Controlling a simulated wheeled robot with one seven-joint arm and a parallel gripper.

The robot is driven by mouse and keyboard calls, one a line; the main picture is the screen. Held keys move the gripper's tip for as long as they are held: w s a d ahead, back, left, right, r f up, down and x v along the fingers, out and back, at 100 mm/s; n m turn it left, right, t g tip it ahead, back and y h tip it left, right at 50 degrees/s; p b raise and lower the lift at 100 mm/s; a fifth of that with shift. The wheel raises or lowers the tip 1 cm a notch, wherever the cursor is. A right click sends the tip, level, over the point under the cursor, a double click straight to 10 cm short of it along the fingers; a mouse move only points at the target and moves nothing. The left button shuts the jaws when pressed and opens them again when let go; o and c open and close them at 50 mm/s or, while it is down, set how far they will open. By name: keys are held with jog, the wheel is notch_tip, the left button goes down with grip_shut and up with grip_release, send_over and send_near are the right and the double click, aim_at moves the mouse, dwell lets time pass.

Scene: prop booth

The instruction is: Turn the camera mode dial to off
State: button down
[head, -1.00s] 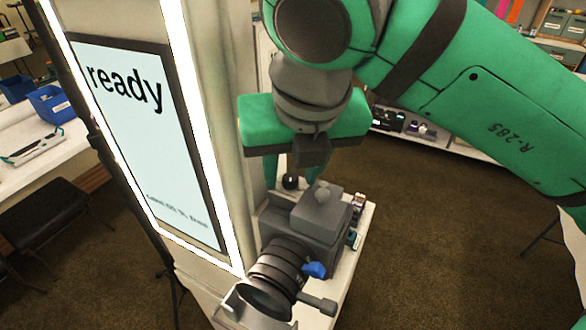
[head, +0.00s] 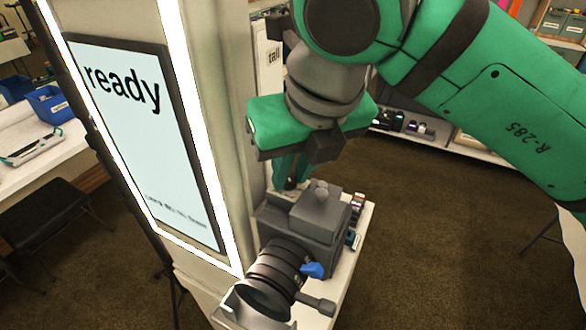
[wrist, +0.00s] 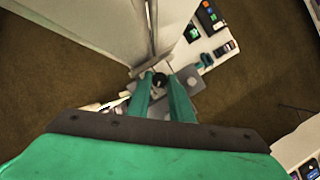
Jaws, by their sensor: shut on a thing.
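The grey camera (head: 315,222) sits on a white shelf beside the lit booth column, its lens (head: 275,272) toward the front. The small black mode dial (wrist: 159,80) is at the camera's back, between my fingertips in the wrist view. My gripper (head: 291,180) points down behind the camera's top and is shut on the dial. In the head view the camera body and the fingers hide most of the dial. Its markings and pointer cannot be read in either view.
The screen (head: 130,140) on the column reads "ready". The column stands close on the left of my gripper. Small boxes (head: 355,208) lie on the shelf (head: 338,290) to the camera's right. A blue knob (head: 313,270) sticks out near the lens. Open carpet lies to the right.

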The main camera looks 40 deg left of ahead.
jog(key=n+g, duration=0.1)
jog(key=n, duration=0.1)
jog(key=n+g, duration=0.1)
jog(key=n, duration=0.2)
jog(key=shift+w+y, duration=0.2)
jog(key=shift+y, duration=0.1)
jog(key=shift+w+n+g, duration=0.15)
jog(key=shift+n+g, duration=0.25)
jog(key=shift+n, duration=0.75)
jog(key=shift+w+n+g, duration=0.15)
jog(key=shift+n+g, duration=0.25)
jog(key=shift+n, duration=0.75)
jog(key=shift+d, duration=0.1)
jog(key=c, duration=1.6)
grip_release()
jog(key=shift+s, duration=0.1)
jog(key=v, duration=1)
jog(key=shift+w+r, duration=0.2)
jog(key=shift+r, duration=0.25)
jog(key=shift+s, duration=0.15)
